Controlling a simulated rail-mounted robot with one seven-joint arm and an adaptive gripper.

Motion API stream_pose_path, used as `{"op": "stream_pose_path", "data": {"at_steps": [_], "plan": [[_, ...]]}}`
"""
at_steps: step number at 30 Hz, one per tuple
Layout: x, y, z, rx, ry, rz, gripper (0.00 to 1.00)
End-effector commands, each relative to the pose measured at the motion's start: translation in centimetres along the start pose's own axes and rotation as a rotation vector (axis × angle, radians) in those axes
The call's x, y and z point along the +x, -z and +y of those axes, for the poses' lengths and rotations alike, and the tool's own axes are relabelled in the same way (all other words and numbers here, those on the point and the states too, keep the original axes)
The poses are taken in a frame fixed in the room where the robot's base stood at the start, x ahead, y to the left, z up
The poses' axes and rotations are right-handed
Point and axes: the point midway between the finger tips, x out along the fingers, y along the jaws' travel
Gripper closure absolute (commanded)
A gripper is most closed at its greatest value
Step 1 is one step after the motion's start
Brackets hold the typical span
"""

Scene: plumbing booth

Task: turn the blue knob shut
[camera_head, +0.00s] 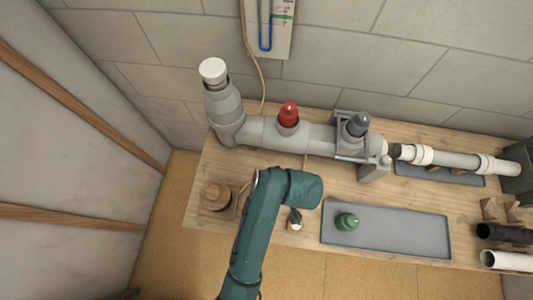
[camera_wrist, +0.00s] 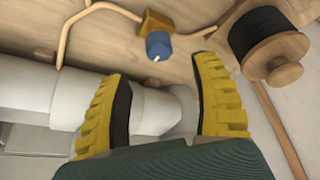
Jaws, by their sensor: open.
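The blue knob (camera_wrist: 158,45) sits on a brass-coloured valve body (camera_wrist: 155,22) with thin copper pipe running from it, in the wrist view. A small pale mark shows at its lower edge. My gripper (camera_wrist: 162,70) is open, with its two yellow ribbed fingers spread apart and pointing toward the knob. The knob lies beyond the fingertips, roughly in line with the gap, and nothing is held. In the head view I cannot make out the knob clearly; my arm covers part of the bench there.
A black spool (camera_wrist: 268,40) stands right of the knob in the wrist view. A thick grey pipe with a red cap (camera_head: 288,113) runs along the bench back. A grey tray (camera_head: 385,240) holds a green cap (camera_head: 347,221). Black and white pipes lie at the right.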

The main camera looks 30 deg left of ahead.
Motion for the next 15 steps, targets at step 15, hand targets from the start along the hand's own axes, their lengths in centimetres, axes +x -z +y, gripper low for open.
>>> {"op": "stream_pose_path", "data": {"at_steps": [15], "plan": [[7.3, 0.1, 0.1, 0.000, -0.002, 0.001, 0.36]]}}
